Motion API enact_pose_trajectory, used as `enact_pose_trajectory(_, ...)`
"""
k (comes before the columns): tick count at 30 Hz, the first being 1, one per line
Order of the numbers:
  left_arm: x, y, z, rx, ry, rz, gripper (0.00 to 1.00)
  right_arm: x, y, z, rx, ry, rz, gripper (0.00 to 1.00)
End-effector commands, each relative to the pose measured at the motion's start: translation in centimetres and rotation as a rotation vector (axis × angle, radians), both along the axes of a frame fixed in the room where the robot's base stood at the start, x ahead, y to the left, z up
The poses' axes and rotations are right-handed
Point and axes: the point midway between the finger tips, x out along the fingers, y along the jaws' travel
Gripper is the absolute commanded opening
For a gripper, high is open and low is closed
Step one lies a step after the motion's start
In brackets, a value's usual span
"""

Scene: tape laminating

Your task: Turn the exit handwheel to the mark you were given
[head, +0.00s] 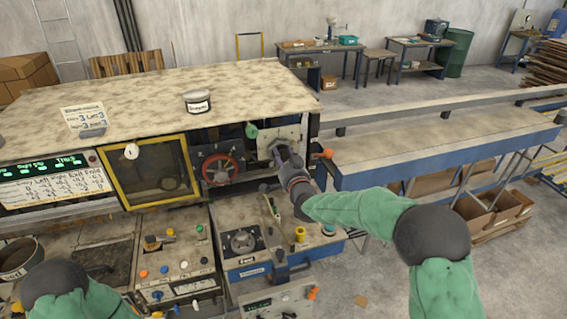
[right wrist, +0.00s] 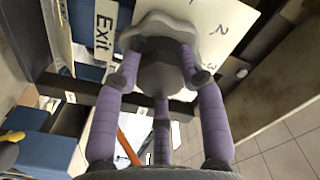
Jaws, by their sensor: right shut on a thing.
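The exit handwheel is a grey lobed knob (right wrist: 163,72) in the right wrist view, in front of a pale dial plate (right wrist: 215,30) with the numerals 2 and 3 showing. A sign reading "Exit" (right wrist: 103,32) is beside it. My right gripper (right wrist: 160,85) has its purple-grey fingers closed around the knob. In the head view my right gripper (head: 281,155) is at a pale plate (head: 292,132) on the machine's right end and hides most of the wheel. No pointer or given mark can be made out. My left gripper is out of view; only its arm shows bottom left.
A red handwheel (head: 220,168) is left of my right gripper, with a green knob (head: 251,131) between them above. An orange knob (head: 327,153) is close on the right. A lower console (head: 240,245) with knobs stands below. A long blue-sided bench (head: 430,155) extends right.

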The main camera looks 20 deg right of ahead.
Motion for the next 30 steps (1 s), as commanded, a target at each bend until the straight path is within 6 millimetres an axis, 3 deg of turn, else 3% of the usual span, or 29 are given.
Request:
enact_pose_trajectory(3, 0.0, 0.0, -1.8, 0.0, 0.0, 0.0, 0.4, 0.0, 0.0, -0.4, -0.109, -0.007, -0.001, 0.08)
enact_pose_trajectory(12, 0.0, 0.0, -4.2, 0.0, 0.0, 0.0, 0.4, 0.0, 0.0, -0.2, -0.393, -0.016, -0.001, 0.08)
enact_pose_trajectory(30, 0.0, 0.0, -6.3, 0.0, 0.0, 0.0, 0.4, 0.0, 0.0, -0.1, -0.929, -0.031, 0.001, 0.07)
